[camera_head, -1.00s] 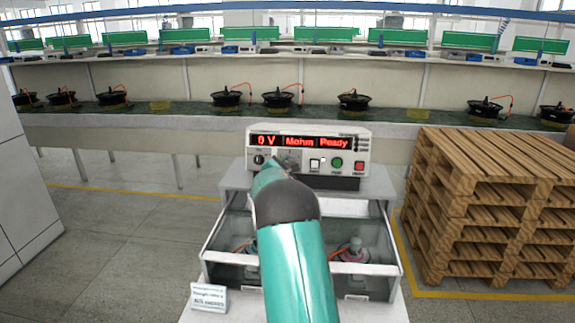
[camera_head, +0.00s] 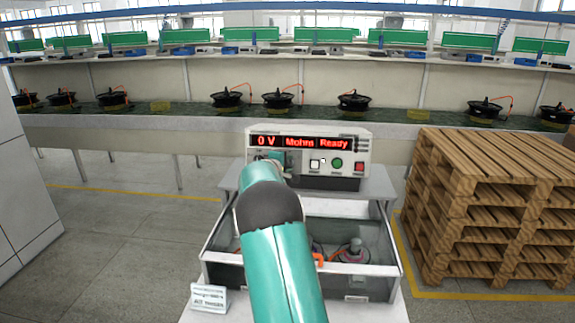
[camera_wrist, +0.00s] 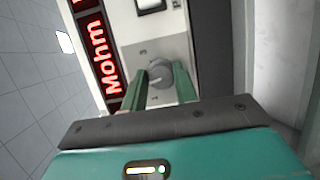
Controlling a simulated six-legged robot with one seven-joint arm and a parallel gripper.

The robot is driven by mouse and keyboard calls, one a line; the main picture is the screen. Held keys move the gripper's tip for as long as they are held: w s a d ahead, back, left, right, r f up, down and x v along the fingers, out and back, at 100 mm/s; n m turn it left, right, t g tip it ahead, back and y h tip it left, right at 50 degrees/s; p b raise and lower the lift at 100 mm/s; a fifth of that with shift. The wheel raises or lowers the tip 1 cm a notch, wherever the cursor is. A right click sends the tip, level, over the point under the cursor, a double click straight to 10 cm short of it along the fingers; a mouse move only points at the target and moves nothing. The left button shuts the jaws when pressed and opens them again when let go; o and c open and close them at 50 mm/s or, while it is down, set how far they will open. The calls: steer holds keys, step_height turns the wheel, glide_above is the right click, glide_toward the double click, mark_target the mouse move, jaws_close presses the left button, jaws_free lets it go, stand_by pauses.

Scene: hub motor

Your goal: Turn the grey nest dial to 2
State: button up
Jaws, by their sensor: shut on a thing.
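The grey dial (camera_wrist: 160,78) sits on the front panel of the white tester (camera_head: 306,131), a round knob with a pale mark on its face. In the wrist view my gripper (camera_wrist: 160,72) has one green finger on each side of the dial and is shut on it. The gripper's body hides the panel below the dial in that view. In the head view my arm covers most of the dial. The numbers around the dial are too small to read.
The tester display (camera_head: 300,142) reads "0 V", "Mohm", "Ready". White, green (camera_head: 337,163) and red buttons stand right of the dial. Below is an open clear-walled box (camera_head: 385,235). A pallet stack (camera_head: 490,200) stands right; a bench with several motors runs behind.

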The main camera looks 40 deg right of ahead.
steer(key=shift+d+m, duration=0.15)
steer(key=shift+m, duration=0.55)
steer(key=o, duration=0.8)
steer(key=shift+c, duration=0.2)
steer(key=shift+o, duration=0.9)
steer(key=shift+w+d+f+y, duration=0.1)
steer(key=shift+w+f+y, duration=0.05)
steer(key=shift+y, duration=0.15)
steer(key=v, duration=1.4)
